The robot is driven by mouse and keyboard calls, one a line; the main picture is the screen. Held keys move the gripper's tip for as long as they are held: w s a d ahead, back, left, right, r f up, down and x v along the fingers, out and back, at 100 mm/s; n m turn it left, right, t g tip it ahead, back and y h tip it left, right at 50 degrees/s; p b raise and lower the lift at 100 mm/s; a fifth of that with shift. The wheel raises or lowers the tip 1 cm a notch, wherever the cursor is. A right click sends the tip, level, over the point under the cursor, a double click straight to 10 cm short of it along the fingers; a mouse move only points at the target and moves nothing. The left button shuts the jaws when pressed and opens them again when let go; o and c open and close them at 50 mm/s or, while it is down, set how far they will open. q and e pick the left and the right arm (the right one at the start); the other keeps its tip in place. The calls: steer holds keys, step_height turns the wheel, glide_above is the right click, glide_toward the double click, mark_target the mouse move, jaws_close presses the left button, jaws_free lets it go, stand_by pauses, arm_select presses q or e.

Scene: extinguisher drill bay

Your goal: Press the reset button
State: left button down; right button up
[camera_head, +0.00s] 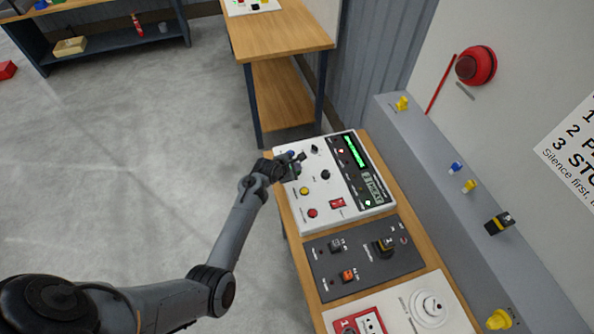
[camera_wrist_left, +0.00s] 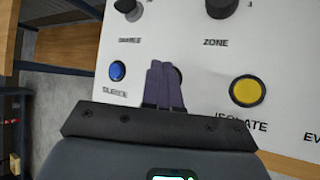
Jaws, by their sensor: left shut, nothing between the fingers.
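The white control panel (camera_head: 321,218) lies on the wooden bench. My left gripper (camera_head: 297,160) reaches over its far left part with the fingers shut and empty. In the left wrist view the fingertips (camera_wrist_left: 163,70) are over the panel, between the blue button (camera_wrist_left: 117,71) marked like "SILENCE" and the yellow button (camera_wrist_left: 245,91) marked "ISOLATE". A dark round button (camera_wrist_left: 179,76) shows only as an edge behind the fingers. Its label is hidden, so I cannot read whether it is the reset button. Contact cannot be told. My right gripper is not in view.
Black knobs (camera_head: 325,175), a red button (camera_head: 312,213) and a lit green display (camera_head: 354,151) are on the same panel. A dark grey panel (camera_head: 359,283) stands nearer. A grey ledge (camera_head: 440,190) with yellow and blue parts runs along the right.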

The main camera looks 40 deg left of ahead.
arm_select(q)
steer(key=shift+f, duration=0.45)
stand_by(0.4)
steer(key=shift+r, duration=0.1)
steer(key=shift+r+p, duration=0.8)
steer(key=shift+p, duration=0.2)
step_height(320, 180, up, 5)
steer(key=p, duration=0.5)
stand_by(0.7)
